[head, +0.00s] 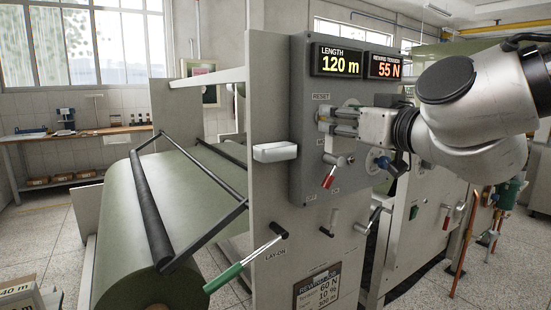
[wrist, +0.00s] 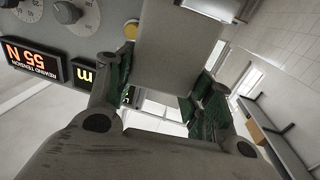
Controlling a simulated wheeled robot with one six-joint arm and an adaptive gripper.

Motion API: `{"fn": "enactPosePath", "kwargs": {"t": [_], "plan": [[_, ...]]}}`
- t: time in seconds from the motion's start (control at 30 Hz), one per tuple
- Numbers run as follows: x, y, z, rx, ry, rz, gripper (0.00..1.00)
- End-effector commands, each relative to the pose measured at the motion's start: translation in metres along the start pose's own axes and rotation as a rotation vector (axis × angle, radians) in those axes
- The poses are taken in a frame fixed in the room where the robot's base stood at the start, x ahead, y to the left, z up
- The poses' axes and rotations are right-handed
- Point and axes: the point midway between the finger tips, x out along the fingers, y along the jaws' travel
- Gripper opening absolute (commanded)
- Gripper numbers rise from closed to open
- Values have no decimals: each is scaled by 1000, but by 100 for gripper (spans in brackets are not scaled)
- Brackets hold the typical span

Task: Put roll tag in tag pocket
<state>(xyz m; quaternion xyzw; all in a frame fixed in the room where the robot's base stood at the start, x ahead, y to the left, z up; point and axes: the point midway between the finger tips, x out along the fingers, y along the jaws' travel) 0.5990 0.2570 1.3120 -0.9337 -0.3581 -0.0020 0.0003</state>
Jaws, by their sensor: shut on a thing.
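My gripper (head: 328,120) is in front of the grey control panel in the head view, below the LENGTH display and pointing left. In the wrist view its green-padded fingers (wrist: 162,88) close on a pale grey flat-faced piece (wrist: 178,45). I cannot tell from its plain face whether this piece is the roll tag. No writing shows on it. A white box-like holder (head: 275,152) is fixed to the machine's side frame, left of and below my gripper. I cannot tell whether it is the tag pocket.
The control panel (head: 300,180) has a red-tipped lever (head: 330,176) close below my gripper. A green-handled lever (head: 240,266) sticks out lower left. The large green roll (head: 175,195) lies left of the side frame. A workbench (head: 70,135) stands at the far left.

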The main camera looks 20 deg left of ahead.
Motion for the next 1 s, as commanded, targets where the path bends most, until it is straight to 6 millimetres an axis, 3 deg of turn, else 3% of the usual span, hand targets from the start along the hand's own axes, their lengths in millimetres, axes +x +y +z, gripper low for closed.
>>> {"fn": "enactPosePath", "kwargs": {"t": [0.03, 0.13, 0.27, 0.37, 0.7, 1.0], "plan": [[-10, -13, -13, 4, 6, -44, 29], [-23, -30, -26, 3, 3, -104, 29], [-22, -40, -30, -1, -4, -134, 29], [-1, -43, -29, -2, -7, -135, 29], [99, -55, -28, 0, -6, -133, 29], [166, -64, -29, 1, -4, -133, 29]]}}
